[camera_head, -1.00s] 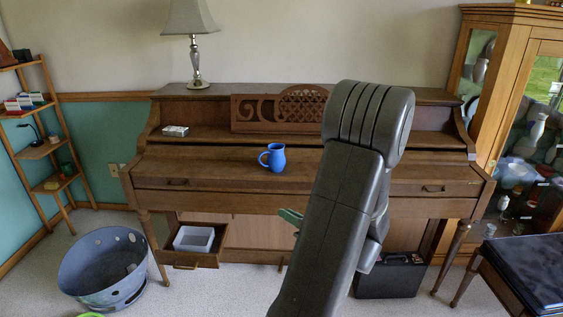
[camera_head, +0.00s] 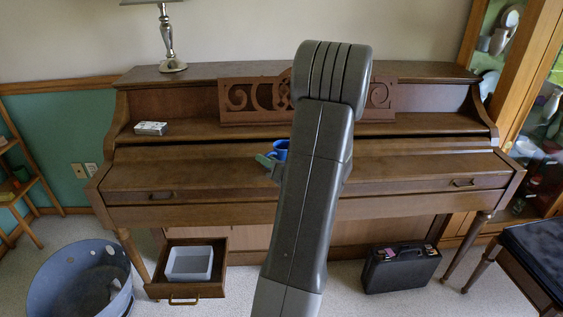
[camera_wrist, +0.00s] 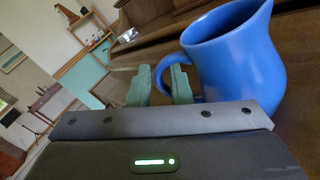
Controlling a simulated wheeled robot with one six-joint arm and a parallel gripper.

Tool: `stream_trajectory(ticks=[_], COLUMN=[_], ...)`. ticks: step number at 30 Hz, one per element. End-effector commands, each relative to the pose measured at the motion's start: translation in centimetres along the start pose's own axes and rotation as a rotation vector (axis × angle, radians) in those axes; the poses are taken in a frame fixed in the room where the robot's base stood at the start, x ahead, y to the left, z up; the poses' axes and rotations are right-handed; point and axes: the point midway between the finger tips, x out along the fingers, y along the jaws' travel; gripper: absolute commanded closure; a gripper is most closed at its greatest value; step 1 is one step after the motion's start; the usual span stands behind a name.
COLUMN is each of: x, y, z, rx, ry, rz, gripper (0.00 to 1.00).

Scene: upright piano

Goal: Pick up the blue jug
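The blue jug (camera_head: 281,147) stands on the piano's closed lid, mostly hidden behind my arm in the head view. In the wrist view the jug (camera_wrist: 235,58) is large and close at the right, its handle towards my gripper. My gripper (camera_wrist: 160,86) has two green fingertips with a gap between them. Part of the handle shows in that gap, and the right finger overlaps the handle's opening. I see no clear contact. In the head view a green fingertip (camera_head: 265,160) shows just left of the jug.
The brown piano (camera_head: 200,178) has a carved music stand (camera_head: 245,98) behind the jug. A small white box (camera_head: 151,128) and a lamp (camera_head: 168,45) are to the left. Below are an open drawer (camera_head: 185,291), a grey-blue tub (camera_head: 75,285) and a black case (camera_head: 400,268).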

Motion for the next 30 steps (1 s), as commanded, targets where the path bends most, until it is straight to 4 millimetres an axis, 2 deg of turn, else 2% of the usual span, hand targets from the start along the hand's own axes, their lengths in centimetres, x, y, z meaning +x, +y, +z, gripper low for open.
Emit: stream_trajectory(ticks=[3, 10, 13, 30], x=[0.93, 0.99, 0.98, 0.97], y=[0.02, 0.00, 0.00, 0.15], z=[-0.04, 0.01, 0.00, 0.20], rx=[0.000, 0.000, 0.000, 0.000], ry=[0.001, 0.000, 0.000, 0.000], rz=[0.001, -0.001, -0.001, 0.000], gripper=[0.82, 0.82, 1.00, 1.00])
